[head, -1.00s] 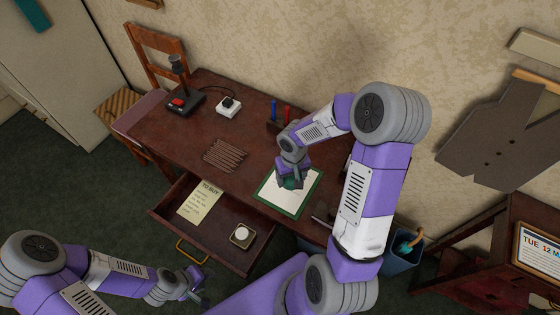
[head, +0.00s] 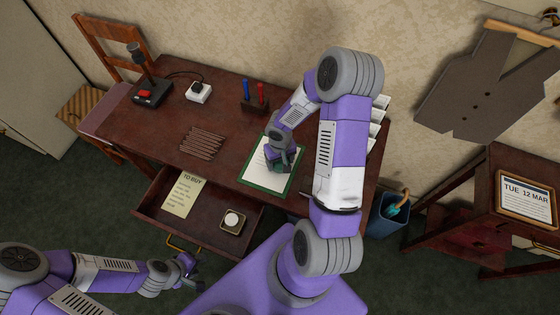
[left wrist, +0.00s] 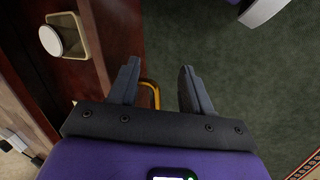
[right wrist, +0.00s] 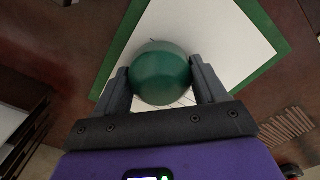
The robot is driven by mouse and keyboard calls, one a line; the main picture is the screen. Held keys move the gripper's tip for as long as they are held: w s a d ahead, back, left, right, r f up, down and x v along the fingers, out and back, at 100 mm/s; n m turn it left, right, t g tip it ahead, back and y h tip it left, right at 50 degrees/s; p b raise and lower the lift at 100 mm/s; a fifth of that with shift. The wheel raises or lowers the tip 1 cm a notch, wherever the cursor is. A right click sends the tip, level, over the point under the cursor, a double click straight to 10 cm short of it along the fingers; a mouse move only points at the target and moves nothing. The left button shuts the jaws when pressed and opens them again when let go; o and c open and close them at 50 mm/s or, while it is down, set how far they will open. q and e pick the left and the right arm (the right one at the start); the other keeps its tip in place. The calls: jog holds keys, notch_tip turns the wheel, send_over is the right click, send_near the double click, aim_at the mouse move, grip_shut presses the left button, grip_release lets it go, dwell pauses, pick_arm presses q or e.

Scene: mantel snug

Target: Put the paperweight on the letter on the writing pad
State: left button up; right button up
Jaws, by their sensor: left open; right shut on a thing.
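The paperweight is a green ball (right wrist: 160,73) between the fingers of my right gripper (right wrist: 160,85). In the head view the right gripper (head: 281,165) is over the writing pad, and only a bit of green shows there. The letter is a white sheet (head: 261,168) on the green-edged writing pad (head: 262,186); they also show in the right wrist view as the letter (right wrist: 225,35) and pad border (right wrist: 112,70). Whether the ball touches the letter I cannot tell. My left gripper (head: 193,275) is open and empty, in front of the open drawer; its fingers show in the left wrist view (left wrist: 160,85).
The open drawer (head: 212,205) holds a yellow list (head: 182,194) and a small tin with a white top (head: 232,220). Several brown sticks (head: 201,143), a pen holder (head: 255,108), a joystick (head: 149,92) and a white socket block (head: 198,92) stand on the desk. A blue bin (head: 388,215) is right.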

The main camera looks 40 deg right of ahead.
jog(key=shift+r, duration=0.1)
jog(key=o, duration=0.8)
jog(key=shift+f, duration=0.2)
jog(key=o, duration=0.5)
jog(key=shift+c, duration=0.2)
jog(key=shift+r, duration=0.15)
